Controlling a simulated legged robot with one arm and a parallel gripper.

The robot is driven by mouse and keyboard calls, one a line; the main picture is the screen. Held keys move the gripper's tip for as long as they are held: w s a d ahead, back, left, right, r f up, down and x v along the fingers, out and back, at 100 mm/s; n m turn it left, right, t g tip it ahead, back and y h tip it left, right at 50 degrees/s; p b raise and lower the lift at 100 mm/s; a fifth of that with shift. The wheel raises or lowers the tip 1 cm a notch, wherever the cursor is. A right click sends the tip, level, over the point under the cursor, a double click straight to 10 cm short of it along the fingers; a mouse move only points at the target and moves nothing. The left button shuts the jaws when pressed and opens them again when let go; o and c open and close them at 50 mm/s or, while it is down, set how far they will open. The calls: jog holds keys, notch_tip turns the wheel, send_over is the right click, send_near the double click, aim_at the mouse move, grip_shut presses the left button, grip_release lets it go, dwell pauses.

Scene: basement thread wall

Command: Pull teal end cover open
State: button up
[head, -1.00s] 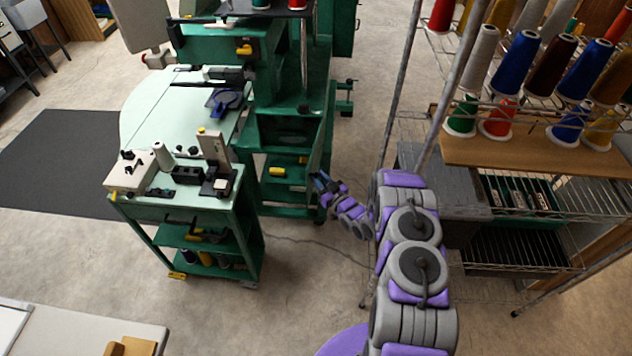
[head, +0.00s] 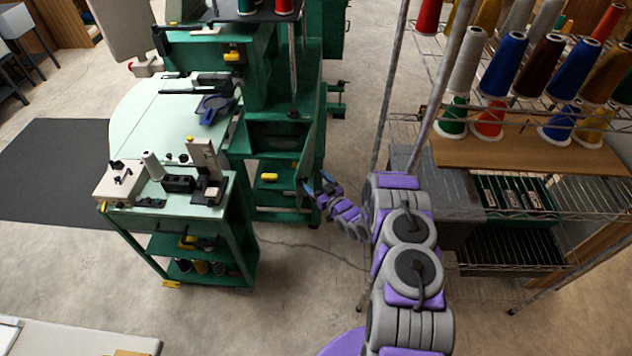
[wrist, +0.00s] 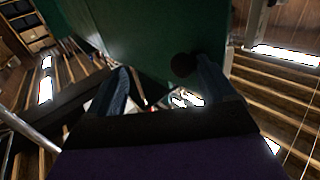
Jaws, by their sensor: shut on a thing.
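The teal end cover (head: 312,145) is a tall, thin green panel at the right end of the green machine (head: 285,98). It stands out at an angle, with a dark recess (head: 277,133) showing beside it. My gripper (head: 311,186) is at the cover's lower edge. In the wrist view the cover (wrist: 150,35) fills the upper middle as a dark green surface, with a dark round knob (wrist: 183,65) near the right finger. My gripper's fingers (wrist: 162,92) are on either side of the cover's lower part. It is shut on the cover, but the exact contact is hard to see.
A wire rack (head: 470,215) with thread cones stands close on the right of my arm. A pale worktop (head: 70,340) is at the bottom left. Bare floor lies between cart and rack.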

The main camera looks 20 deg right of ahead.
jog(key=shift+w+d+r, duration=0.15)
jog(key=shift+d+r, duration=0.1)
jog(key=shift+d, duration=0.05)
jog(key=shift+c, duration=0.5)
jog(key=v, duration=1.7)
jog(key=shift+s+a+f, duration=0.35)
jog(key=shift+s, duration=0.05)
jog(key=shift+a, duration=0.1)
jog(key=shift+s, duration=0.1)
